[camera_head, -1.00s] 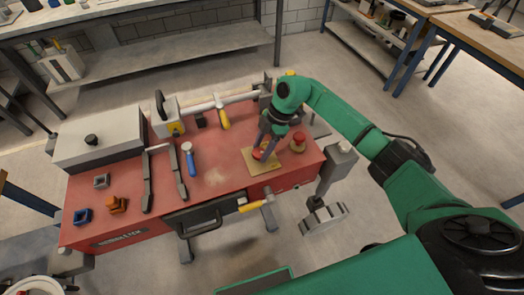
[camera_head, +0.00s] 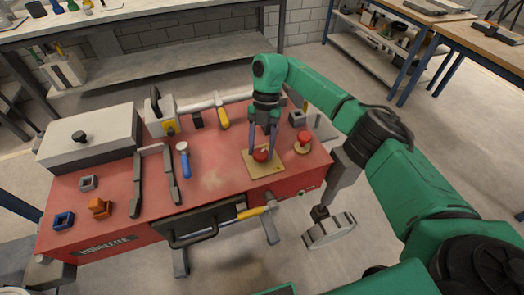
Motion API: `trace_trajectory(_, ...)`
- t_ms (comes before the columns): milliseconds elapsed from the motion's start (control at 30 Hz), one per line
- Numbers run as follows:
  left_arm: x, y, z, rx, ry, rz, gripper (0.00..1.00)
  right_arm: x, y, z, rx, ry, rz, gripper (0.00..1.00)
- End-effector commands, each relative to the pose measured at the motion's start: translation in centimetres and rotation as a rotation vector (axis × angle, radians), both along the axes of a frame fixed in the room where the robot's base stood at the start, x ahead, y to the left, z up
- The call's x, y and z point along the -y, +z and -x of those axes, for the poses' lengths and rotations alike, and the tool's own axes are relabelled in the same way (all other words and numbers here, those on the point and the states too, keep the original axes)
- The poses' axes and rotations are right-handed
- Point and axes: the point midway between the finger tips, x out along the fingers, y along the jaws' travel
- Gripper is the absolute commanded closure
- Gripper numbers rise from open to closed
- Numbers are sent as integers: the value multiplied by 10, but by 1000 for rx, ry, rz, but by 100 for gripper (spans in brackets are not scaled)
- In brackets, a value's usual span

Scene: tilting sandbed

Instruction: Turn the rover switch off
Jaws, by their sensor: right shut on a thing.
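A red knob-like switch (camera_head: 261,156) sits on a square tan plate (camera_head: 276,168) on the red bench top. I take it to be the rover switch; its on or off setting cannot be read. My right gripper (camera_head: 261,150) points straight down at it from above. Its two grey fingers are shut on the red knob, one on each side, and partly hide it. A second red knob (camera_head: 304,137) on a round tan base stands apart to the right.
The red bench (camera_head: 215,183) also carries a grey box (camera_head: 90,140), a blue-handled tool (camera_head: 184,164), dark bars, a yellow-handled clamp (camera_head: 224,118), and small orange and blue blocks at left.

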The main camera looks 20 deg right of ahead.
Motion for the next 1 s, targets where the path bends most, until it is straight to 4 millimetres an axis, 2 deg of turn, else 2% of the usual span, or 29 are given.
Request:
trace_trajectory(100, 0, -7, 0, 0, 0, 0, 50, -1, -1, -1, 3, 74, 0, 100)
trace_trajectory(400, 0, -13, 0, 0, 0, 0, 50, -2, 0, -1, 1, 184, 0, 100)
trace_trajectory(900, 1, -14, 0, 0, 0, 1, 50, -2, 0, -1, 0, 202, 1, 100)
trace_trajectory(933, 1, -14, 0, 1, 0, 1, 50, -2, 0, -1, 0, 202, 1, 38)
trace_trajectory(1000, 1, -14, 0, 1, 0, 1, 50, -2, 0, -1, 0, 202, 1, 16)
